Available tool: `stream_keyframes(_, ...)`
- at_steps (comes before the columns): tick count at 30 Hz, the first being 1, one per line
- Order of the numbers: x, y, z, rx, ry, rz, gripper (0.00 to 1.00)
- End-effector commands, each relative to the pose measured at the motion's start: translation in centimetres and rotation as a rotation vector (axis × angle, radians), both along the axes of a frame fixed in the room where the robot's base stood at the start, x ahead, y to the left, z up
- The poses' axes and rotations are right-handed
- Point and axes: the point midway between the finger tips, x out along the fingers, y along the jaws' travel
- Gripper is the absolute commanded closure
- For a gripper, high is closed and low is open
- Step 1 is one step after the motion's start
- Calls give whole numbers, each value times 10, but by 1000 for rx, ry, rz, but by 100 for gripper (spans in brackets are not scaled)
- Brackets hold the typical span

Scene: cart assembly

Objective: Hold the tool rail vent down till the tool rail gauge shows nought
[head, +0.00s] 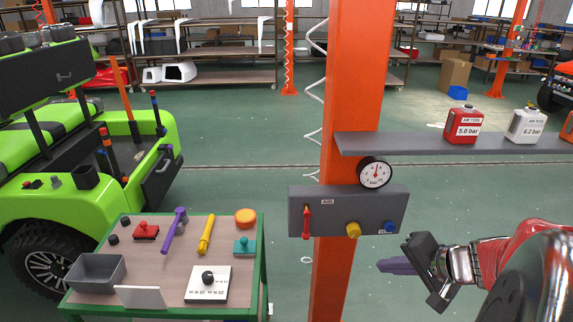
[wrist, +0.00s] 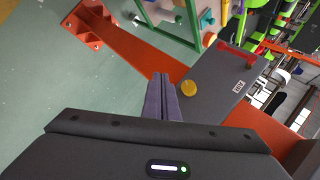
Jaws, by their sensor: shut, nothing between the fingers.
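A grey air panel (head: 350,214) is fixed to the orange post. It carries a red lever (head: 306,208) at left, a yellow knob (head: 353,230) and a blue button (head: 390,227) at right; I cannot read which is the vent. The round white gauge (head: 376,173) sits on its top edge, marked in bar, its needle pointing about straight up, off nought. My gripper (head: 381,266) is shut and empty, below and right of the panel, apart from it. In the wrist view my gripper's fingers (wrist: 161,80) are together beside the yellow knob (wrist: 188,88); the blue button is not seen there.
A grey shelf (head: 430,144) beside the post holds a red 5.0 bar box (head: 464,126) and a white 6.2 bar box (head: 526,125). A green bench (head: 225,235) with tools stands at left, by a green vehicle (head: 60,160). Floor between post and bench is clear.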

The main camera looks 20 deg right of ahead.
Motion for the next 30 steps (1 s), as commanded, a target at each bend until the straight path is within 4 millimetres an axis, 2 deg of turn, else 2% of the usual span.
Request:
stream_keyframes(1, -4, -15, -2, 10, -15, -44, 100)
stream_keyframes(3, -7, -31, -4, 18, -38, -90, 100)
stream_keyframes(6, -12, -49, -5, 23, -61, -140, 100)
stream_keyframes(9, -15, -58, -5, 23, -75, -166, 100)
stream_keyframes(23, -14, -61, -5, 22, -77, -173, 100)
stream_keyframes(30, 1, -65, -5, 23, -77, -172, 100)
